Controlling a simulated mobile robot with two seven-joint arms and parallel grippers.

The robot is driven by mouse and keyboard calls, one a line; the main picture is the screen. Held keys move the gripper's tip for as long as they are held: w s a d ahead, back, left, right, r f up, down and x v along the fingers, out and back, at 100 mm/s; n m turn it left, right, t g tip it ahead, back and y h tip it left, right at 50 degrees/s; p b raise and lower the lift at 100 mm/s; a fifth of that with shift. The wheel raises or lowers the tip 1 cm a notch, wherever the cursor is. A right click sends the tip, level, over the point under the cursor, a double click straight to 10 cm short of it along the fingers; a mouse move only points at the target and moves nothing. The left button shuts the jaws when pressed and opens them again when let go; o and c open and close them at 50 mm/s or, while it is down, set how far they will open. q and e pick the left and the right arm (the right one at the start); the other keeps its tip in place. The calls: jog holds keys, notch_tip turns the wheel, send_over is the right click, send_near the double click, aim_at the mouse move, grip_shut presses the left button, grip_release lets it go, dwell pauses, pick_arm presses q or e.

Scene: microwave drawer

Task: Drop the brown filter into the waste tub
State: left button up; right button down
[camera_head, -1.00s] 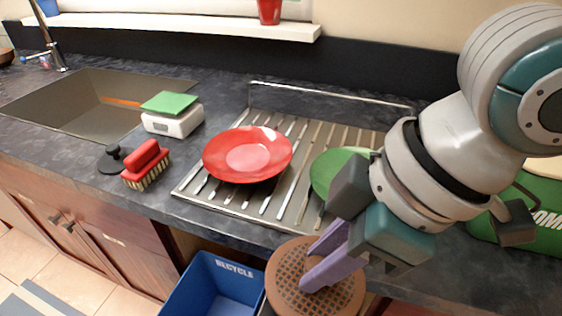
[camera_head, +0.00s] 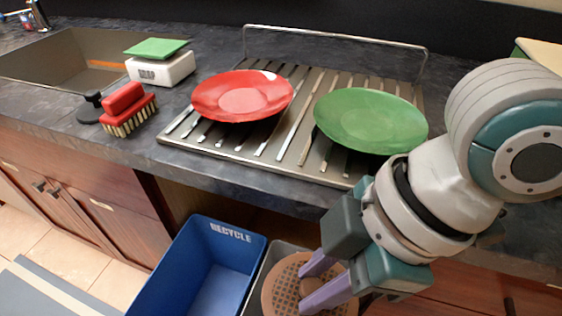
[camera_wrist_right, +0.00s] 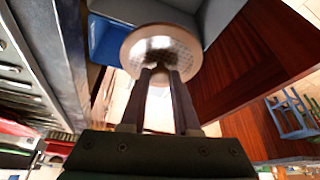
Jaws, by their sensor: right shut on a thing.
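The brown filter (camera_head: 283,284) is a round disc with a perforated grid face. My right gripper (camera_head: 304,290) is shut on it, with purple fingers at its right side. The filter is held below the counter edge, in front of the grey tub (camera_head: 268,258), which I take as the waste tub. The filter and my fingers hide most of that tub. In the right wrist view the filter (camera_wrist_right: 160,48) is at the fingertips, overlapping the grey tub (camera_wrist_right: 215,15). My left gripper is not in view.
A blue recycle bin (camera_head: 197,268) stands left of the grey tub. The counter (camera_head: 140,155) edge runs above both. A drying rack (camera_head: 300,165) holds a red plate (camera_head: 243,95) and a green plate (camera_head: 370,120). Wooden cabinet fronts (camera_head: 85,190) flank the opening.

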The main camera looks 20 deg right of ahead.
jog(key=c, duration=0.6)
grip_release()
jog(key=shift+o, duration=0.2)
jog(key=p+v, duration=0.2)
jog(key=v, duration=0.8)
